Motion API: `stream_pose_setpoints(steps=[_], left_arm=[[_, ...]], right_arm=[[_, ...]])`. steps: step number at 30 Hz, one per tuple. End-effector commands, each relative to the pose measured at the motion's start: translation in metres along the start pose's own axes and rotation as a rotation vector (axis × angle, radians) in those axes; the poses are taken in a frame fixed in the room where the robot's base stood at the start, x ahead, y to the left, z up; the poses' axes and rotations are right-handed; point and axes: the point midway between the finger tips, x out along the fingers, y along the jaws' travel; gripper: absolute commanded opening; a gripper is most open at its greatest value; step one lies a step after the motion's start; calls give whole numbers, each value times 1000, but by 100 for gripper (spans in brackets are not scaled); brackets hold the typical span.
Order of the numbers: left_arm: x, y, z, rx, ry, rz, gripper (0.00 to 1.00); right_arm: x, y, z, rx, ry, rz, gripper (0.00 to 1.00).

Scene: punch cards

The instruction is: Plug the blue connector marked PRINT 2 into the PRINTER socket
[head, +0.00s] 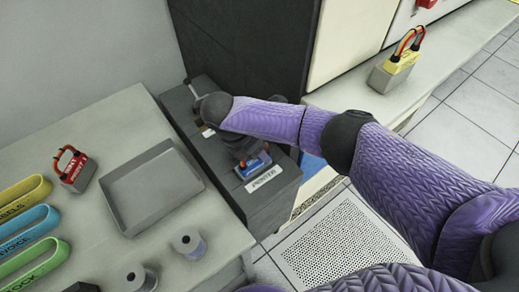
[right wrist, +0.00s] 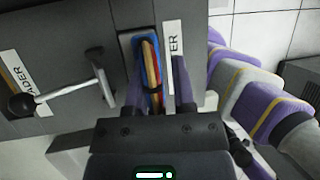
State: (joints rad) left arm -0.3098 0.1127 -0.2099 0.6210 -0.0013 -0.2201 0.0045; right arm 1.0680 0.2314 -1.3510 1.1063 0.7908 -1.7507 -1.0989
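The dark cabinet (head: 271,205) has a white PRINTER label (head: 264,178) on its top. A blue connector (head: 254,165) stands at the socket position beside that label. In the right wrist view the blue connector (right wrist: 126,45), with red and yellow wires looped over it, looks seated against the cabinet top; its depth and its PRINT 2 marking cannot be made out. My right gripper (right wrist: 159,92) is over the connector with its fingers on either side. A gap with part of the label shows between connector and right finger, so it looks open. My left gripper is not in view.
A lever handle (right wrist: 65,90) stands left of the connector beside a READER label (right wrist: 15,80). A grey tray (head: 118,210), a red connector (head: 76,172) and spools (head: 188,243) are on the left table. A yellow connector (head: 402,62) is on the right counter.

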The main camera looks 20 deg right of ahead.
Motion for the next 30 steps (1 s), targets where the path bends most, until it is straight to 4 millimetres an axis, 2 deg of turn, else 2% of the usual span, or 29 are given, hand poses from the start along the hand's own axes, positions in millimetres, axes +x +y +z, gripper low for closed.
stream_pose_setpoints(steps=[1, 3, 11, 14, 18, 22, 26, 30], left_arm=[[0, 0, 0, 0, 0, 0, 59], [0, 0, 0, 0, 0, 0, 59], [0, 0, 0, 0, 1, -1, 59], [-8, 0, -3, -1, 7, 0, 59], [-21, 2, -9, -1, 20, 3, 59], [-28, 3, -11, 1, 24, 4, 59], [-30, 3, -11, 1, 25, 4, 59], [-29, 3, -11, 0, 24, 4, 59]], right_arm=[[0, 0, 0, 0, 0, 0, 44], [0, 0, 0, 0, 0, 0, 58], [0, 0, 0, 0, 0, -1, 59], [-18, 0, 1, 0, 0, 2, 59], [-57, 0, 2, -1, 1, 4, 59], [-85, 0, 1, -1, 1, 3, 59], [-98, 0, 0, -1, 1, 1, 59], [-99, 0, -2, -1, 4, 0, 59]])
